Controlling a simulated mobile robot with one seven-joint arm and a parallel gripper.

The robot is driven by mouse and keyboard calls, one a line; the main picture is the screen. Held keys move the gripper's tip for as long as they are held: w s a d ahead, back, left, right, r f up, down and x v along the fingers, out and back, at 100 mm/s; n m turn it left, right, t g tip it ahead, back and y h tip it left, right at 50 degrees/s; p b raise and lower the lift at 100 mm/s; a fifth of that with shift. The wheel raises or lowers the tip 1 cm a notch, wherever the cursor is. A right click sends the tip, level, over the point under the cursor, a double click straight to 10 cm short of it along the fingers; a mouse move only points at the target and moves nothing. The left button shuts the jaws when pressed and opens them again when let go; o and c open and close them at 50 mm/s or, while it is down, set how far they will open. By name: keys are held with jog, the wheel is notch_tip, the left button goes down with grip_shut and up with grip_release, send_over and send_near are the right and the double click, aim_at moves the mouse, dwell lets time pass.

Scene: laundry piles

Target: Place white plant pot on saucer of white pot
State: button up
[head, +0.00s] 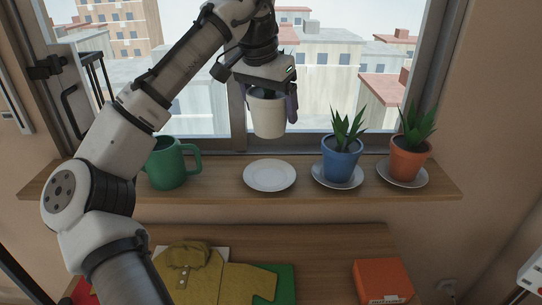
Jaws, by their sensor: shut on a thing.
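The white plant pot (268,117) hangs upright in the air in front of the window, its plant mostly hidden behind my gripper. My gripper (270,88) is shut on the white pot at its rim. An empty white saucer (270,176) lies on the wooden sill below the pot. The pot is above the saucer and clear of it, with a visible gap between them.
On the sill (220,203), a green watering can or mug (167,163) stands left of the saucer. A blue pot (341,160) and an orange pot (409,159) stand right on saucers. Below are a yellow shirt (205,276) and an orange box (382,280).

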aim_at(261, 110)
notch_tip(261, 110, down, 12)
jog(key=shift+r+p, duration=0.15)
jog(key=shift+p, duration=0.4)
jog(key=o, duration=1.2)
jog(key=shift+c, duration=0.2)
jog(key=b+v, duration=0.1)
jog(key=v, duration=1.1)
